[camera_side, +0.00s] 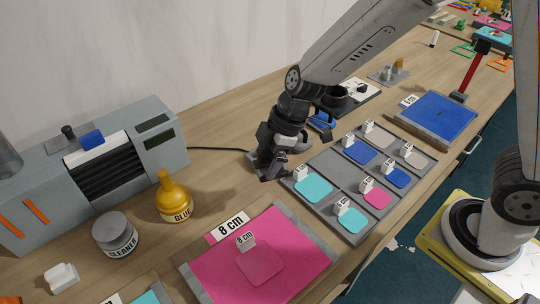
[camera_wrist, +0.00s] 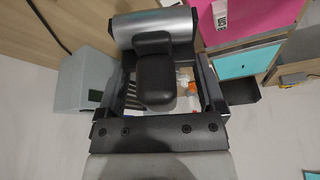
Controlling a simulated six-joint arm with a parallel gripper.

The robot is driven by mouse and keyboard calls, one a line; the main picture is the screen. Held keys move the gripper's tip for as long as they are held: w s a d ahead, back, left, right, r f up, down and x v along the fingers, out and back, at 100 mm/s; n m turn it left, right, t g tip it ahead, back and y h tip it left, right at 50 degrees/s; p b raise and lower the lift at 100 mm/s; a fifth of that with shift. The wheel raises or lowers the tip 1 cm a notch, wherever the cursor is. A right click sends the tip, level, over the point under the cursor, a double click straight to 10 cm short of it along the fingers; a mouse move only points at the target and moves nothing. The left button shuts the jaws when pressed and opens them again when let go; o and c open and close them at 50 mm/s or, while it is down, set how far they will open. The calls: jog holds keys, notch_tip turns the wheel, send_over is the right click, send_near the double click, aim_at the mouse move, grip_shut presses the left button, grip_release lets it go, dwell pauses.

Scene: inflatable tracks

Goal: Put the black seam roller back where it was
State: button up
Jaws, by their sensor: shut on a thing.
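My gripper (camera_side: 268,168) is just left of the patch tray, low near the wooden bench top. In the wrist view my gripper (camera_wrist: 158,82) is shut on the black seam roller (camera_wrist: 155,75). Its black handle lies between the fingers, and a wide silver cylinder shows at its far end. In the side view the roller is mostly hidden by the fingers and is too small and dark to make out clearly. I cannot tell whether it touches the bench.
The grey tray (camera_side: 324,213) of labelled patches lies right of my gripper. A pink sheet (camera_side: 220,273), yellow glue bottle (camera_side: 174,198), cleaner can (camera_side: 115,233) and grey machine (camera_side: 160,140) stand nearer the camera or left.

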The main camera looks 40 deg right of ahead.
jog(key=shift+w+a+f, duration=0.75)
jog(key=shift+w+f, duration=0.8)
jog(key=shift+w, duration=0.6)
jog(key=shift+w+a+f, duration=0.75)
jog(key=shift+w+f, duration=0.8)
jog(key=shift+w, duration=0.55)
jog(key=shift+w+a+f, duration=0.75)
jog(key=shift+w+f, duration=0.8)
jog(key=shift+w, duration=0.6)
jog(key=shift+f, duration=0.15)
jog(key=shift+w+f, duration=0.15)
jog(key=shift+w, duration=0.05)
jog(key=shift+f, duration=1.55)
jog(key=shift+f, duration=0.15)
jog(key=o, duration=1)
jog(key=shift+o, duration=0.2)
